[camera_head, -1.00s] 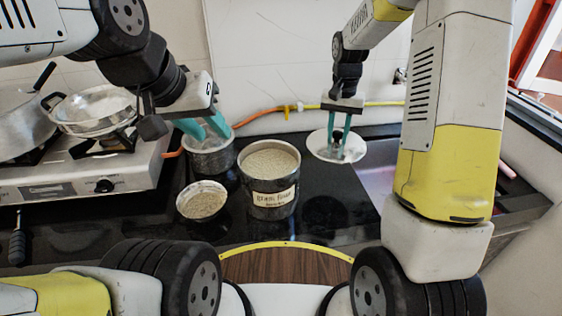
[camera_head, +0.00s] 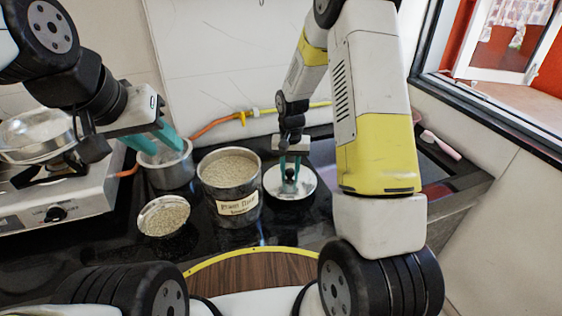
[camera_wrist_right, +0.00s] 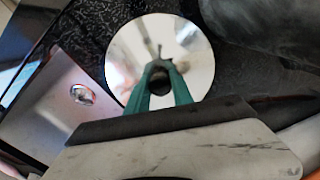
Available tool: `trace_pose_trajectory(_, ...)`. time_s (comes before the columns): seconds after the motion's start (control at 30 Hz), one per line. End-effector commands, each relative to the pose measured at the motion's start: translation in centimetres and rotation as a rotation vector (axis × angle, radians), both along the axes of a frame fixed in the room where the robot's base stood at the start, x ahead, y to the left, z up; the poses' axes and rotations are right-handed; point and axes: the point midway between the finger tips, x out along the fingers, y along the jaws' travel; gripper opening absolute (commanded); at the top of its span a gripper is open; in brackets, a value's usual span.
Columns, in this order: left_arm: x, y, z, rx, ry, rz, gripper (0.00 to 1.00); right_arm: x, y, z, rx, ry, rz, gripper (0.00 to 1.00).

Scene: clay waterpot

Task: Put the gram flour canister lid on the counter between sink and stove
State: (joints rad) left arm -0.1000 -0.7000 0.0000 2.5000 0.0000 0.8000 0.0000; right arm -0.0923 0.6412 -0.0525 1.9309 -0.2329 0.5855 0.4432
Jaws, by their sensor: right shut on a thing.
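The gram flour canister (camera_head: 233,207) stands open on the black counter (camera_head: 200,258), full of pale flour, its label facing me. The shiny round lid (camera_head: 301,192) is just right of it, lying flat at or close above the counter; I cannot tell whether it touches. My right gripper (camera_head: 290,177) is shut on the lid's dark knob from above. In the right wrist view the lid (camera_wrist_right: 125,60) shows below the gripper (camera_wrist_right: 160,80). My left gripper (camera_head: 157,145) has its fingers apart at the mouth of a metal pot (camera_head: 170,175); the fingertips are partly hidden.
A small bowl of grain (camera_head: 165,217) sits in front of the pot. The stove (camera_head: 80,195) with a pan (camera_head: 38,135) is at left. A yellow-orange hose (camera_head: 215,122) runs along the wall.

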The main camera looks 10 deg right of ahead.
Motion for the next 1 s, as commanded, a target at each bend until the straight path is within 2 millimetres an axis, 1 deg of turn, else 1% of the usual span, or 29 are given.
trace_pose_trajectory(0.03, 0.0, 0.0, 0.0, 0.0, 0.0, 0.0, 0.36, -0.1, 0.0, -0.9, -0.001, 0.005, 0.0, 0.0)
trace_pose_trajectory(0.1, 0.0, 0.0, 0.0, 0.0, 0.0, 0.0, 0.36, -0.1, 0.0, -1.9, -0.001, 0.003, 0.0, 0.0)
trace_pose_trajectory(0.17, 0.0, 0.0, 0.0, 0.0, 0.0, 0.0, 0.36, 0.0, 0.0, -2.4, -0.001, 0.003, 0.001, 0.0)
trace_pose_trajectory(0.4, 0.0, 0.0, 0.0, 0.0, 0.0, 0.0, 0.36, 0.0, 0.0, -2.3, -0.001, 0.0, 0.001, 0.0)
trace_pose_trajectory(0.53, 0.0, 0.0, 0.0, 0.0, 0.0, 0.0, 0.36, 0.0, 0.0, -2.7, -0.001, 0.0, 0.001, 0.0)
trace_pose_trajectory(0.57, 0.0, 0.0, 0.0, 0.0, 0.0, 0.0, 0.36, 0.0, 0.0, -2.7, 0.0, 0.0, 0.001, 0.33)
trace_pose_trajectory(0.63, 0.0, 0.0, 0.0, 0.0, 0.0, 0.0, 0.36, 0.0, 0.0, -2.7, 0.0, 0.0, 0.0, 0.47)
trace_pose_trajectory(0.67, 0.0, 0.0, 0.0, 0.0, 0.0, 0.0, 0.36, 0.0, 0.0, -2.7, 0.0, 0.001, 0.001, 0.5)
trace_pose_trajectory(1.0, 0.0, 0.0, 0.0, 0.0, 0.0, 0.0, 0.36, 0.0, 0.0, -2.5, -0.001, 0.0, 0.0, 0.5)
